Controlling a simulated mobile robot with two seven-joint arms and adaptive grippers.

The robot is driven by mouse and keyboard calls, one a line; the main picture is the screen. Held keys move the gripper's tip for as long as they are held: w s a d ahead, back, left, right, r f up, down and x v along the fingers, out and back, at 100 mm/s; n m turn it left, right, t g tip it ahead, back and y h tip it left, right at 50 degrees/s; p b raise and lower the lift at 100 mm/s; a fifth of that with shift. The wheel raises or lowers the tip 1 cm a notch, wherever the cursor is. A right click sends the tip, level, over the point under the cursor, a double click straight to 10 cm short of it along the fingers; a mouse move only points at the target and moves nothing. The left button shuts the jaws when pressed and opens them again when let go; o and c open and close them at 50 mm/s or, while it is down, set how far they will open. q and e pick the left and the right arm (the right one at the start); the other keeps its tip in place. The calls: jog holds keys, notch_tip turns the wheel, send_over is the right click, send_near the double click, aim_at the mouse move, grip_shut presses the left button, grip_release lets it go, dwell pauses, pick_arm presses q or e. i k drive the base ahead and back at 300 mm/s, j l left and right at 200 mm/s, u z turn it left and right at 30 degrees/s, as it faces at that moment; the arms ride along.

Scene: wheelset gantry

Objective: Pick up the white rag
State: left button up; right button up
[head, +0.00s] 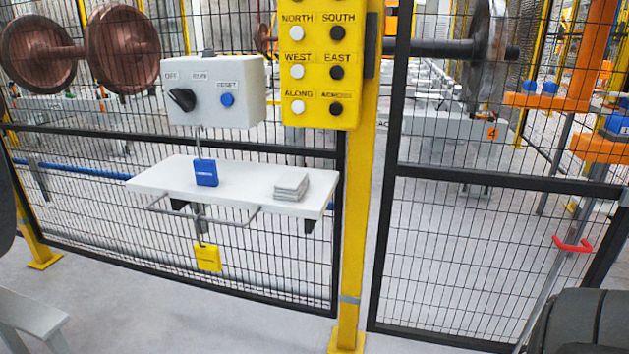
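A small folded stack of whitish-grey cloth (291,186), which looks like the white rag, lies on the right part of a white shelf (245,190). The shelf is fixed to the mesh fence. The cloth lies flat, and nothing touches it from above. Neither of my grippers can be made out in the head view.
A blue padlock (206,173) hangs by the shelf's back edge, below a grey switch box (213,92). A yellow post (358,200) with a button panel (322,65) stands right of the shelf.

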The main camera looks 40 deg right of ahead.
aim_at(292, 186)
jog(key=z, duration=2.7)
jog(key=u, duration=1.55)
jog(key=i+l, duration=0.15)
jog(key=l, duration=0.15)
jog(key=i+l, duration=0.15)
jog(key=l, duration=0.2)
jog(key=i+l, duration=0.15)
jog(key=l, duration=0.15)
